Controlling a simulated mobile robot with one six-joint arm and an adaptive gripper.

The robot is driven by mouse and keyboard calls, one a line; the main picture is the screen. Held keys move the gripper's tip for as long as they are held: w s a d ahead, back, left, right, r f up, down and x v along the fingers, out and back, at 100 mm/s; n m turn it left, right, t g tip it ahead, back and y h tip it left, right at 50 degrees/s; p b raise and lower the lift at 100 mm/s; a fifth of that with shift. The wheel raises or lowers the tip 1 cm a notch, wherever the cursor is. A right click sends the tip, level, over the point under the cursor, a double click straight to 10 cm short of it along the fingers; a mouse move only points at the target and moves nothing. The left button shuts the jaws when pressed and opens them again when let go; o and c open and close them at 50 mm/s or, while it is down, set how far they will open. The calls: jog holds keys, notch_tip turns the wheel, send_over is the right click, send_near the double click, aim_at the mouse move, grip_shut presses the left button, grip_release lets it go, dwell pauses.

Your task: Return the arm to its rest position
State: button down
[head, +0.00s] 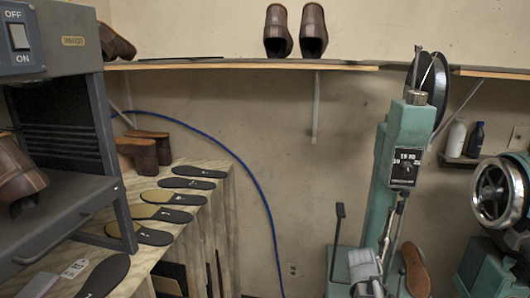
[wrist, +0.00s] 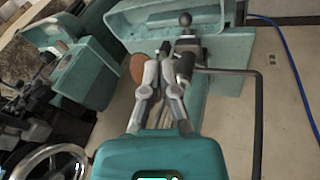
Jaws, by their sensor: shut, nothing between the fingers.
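My gripper (wrist: 162,52) shows in the wrist view, with its two grey fingers closed together and nothing between them. It points toward the base of the teal sole stitcher (wrist: 215,20), which also stands at the right of the head view (head: 402,140). A brown shoe sole (wrist: 137,68) shows just left of the fingers in the wrist view; I cannot tell whether they touch. A brown sole also shows at the stitcher's lower right in the head view (head: 415,270). The rest of my arm is hard to make out.
A black bent rod (head: 336,235) rises beside the stitcher. A second machine with a handwheel (head: 497,193) stands at the far right. Insoles lie on a bench (head: 215,165) at left, by a grey machine (head: 75,85). A shelf (head: 230,65) holds brown shoes (head: 313,30).

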jog(key=s+a+n+y, duration=0.2)
jog(key=a+n, duration=0.1)
jog(key=a, duration=0.7)
jog(key=s+a+f+n+y, duration=0.1)
jog(key=s+a+n+y, duration=0.1)
jog(key=a, duration=0.8)
jog(key=shift+s+f+n+g+y, duration=0.2)
jog(key=shift+f+n+g+y, duration=0.1)
jog(key=shift+n+g+y, duration=0.15)
jog(key=shift+d, duration=0.15)
